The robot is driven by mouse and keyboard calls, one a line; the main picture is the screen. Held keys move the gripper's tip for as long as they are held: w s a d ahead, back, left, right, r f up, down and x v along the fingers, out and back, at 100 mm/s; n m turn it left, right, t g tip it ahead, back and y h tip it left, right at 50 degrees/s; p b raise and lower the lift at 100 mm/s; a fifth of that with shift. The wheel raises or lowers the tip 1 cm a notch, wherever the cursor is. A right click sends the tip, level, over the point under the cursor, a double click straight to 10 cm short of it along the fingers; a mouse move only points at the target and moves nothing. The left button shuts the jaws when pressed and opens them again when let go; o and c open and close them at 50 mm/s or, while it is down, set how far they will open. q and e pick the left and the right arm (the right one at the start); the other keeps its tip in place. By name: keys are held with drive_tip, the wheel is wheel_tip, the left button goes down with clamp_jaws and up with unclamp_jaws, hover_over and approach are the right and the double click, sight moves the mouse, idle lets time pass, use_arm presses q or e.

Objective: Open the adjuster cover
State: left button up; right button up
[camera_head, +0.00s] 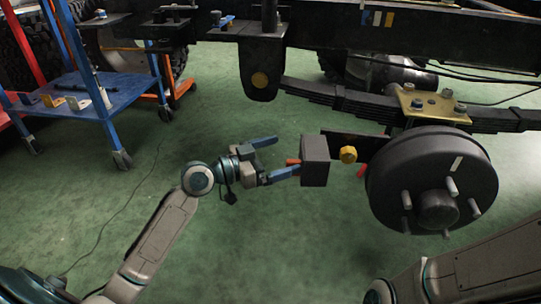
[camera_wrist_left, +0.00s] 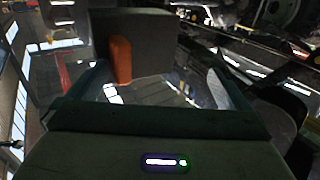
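A dark grey box (camera_head: 316,160), which looks like the adjuster cover, sits left of the brake drum (camera_head: 432,180) and looks shut. An orange tab (camera_head: 293,162) sticks out of its left side. In the left wrist view the box (camera_wrist_left: 155,40) and the orange tab (camera_wrist_left: 121,60) are ahead of the fingers. My left gripper (camera_head: 287,155) is open, its fingers pointing right at the box. The tab appears between the fingers, nearer one of them; I cannot tell whether they touch. My right gripper is out of view.
A yellow hex part (camera_head: 348,155) and a red piece (camera_head: 362,170) sit between box and drum. A leaf spring (camera_head: 345,99) and chassis rail (camera_head: 400,38) run above. A blue cart (camera_head: 105,95) stands at upper left. The green floor (camera_head: 260,240) is clear.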

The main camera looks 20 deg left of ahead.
use_arm(q)
drive_tip(key=shift+w+a+r, duration=0.1)
drive_tip(key=shift+a, duration=0.5)
drive_tip(key=shift+c, duration=0.5)
drive_tip(key=shift+p+v, duration=0.5)
drive_tip(key=shift+v, duration=0.55)
drive_tip(key=c, duration=0.9)
drive_tip(key=v, duration=0.8)
drive_tip(key=shift+s+d+b, duration=0.35)
drive_tip(key=shift+d+b, duration=0.05)
